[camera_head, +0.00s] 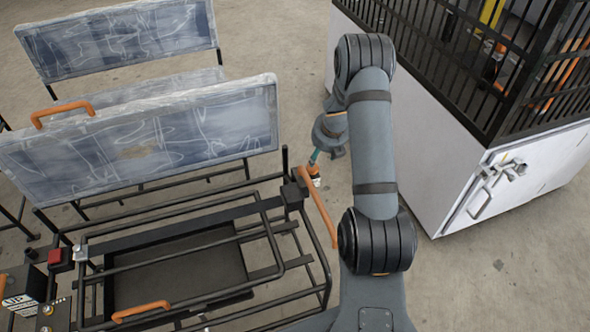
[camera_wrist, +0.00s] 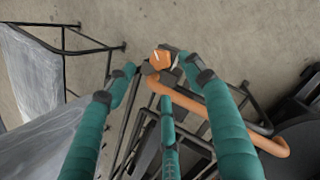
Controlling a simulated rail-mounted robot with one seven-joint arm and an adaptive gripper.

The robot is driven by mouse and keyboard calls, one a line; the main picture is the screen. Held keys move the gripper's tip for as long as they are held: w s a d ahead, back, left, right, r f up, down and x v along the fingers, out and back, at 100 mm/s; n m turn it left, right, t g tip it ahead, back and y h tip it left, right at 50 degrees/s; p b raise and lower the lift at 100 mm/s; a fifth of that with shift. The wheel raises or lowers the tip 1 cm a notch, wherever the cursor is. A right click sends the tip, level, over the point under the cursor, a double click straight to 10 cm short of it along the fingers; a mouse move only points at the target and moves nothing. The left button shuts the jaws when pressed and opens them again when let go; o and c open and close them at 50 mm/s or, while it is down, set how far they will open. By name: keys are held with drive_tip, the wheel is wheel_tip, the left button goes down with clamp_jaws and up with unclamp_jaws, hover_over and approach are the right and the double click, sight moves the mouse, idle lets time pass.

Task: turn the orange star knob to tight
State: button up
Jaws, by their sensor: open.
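The orange star knob (camera_wrist: 161,59) shows in the wrist view at the upper middle, with a pale mark on its top. It lies between the tips of my gripper's outer teal fingers (camera_wrist: 157,68), and a third finger points at it from below. The fingers are spread open. I cannot tell whether any fingertip touches the knob. In the head view, my gripper (camera_head: 315,160) points down beside the right end of the black tube frame (camera_head: 262,228). A small orange and white spot (camera_head: 314,180) shows under its tip there; most of the knob is hidden or too small.
An orange curved handle (camera_head: 319,208) is close to my fingers and shows below the knob in the wrist view (camera_wrist: 220,117). Plastic-wrapped seat backs (camera_head: 150,140) stand left. A white caged cabinet (camera_head: 430,130) stands right. Bare floor lies between.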

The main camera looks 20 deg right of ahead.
sight(314, 169)
drive_tip(key=w+f+n+b, duration=0.1)
drive_tip(key=f+n, duration=0.1)
drive_tip(key=f, duration=0.1)
drive_tip(key=w+f+n+b, duration=0.1)
drive_tip(key=f+n, duration=0.1)
drive_tip(key=f, duration=0.1)
drive_tip(key=w+f+n, duration=0.1)
drive_tip(key=f, duration=0.2)
drive_tip(key=shift+w+a+f+n+y+b, duration=0.2)
drive_tip(key=shift+w+f+n+y+b, duration=0.1)
drive_tip(key=shift+w+f+n+b, duration=0.1)
drive_tip(key=shift+s, duration=0.1)
drive_tip(key=shift+c, duration=0.6)
drive_tip(key=shift+r, duration=0.1)
drive_tip(key=c, duration=1)
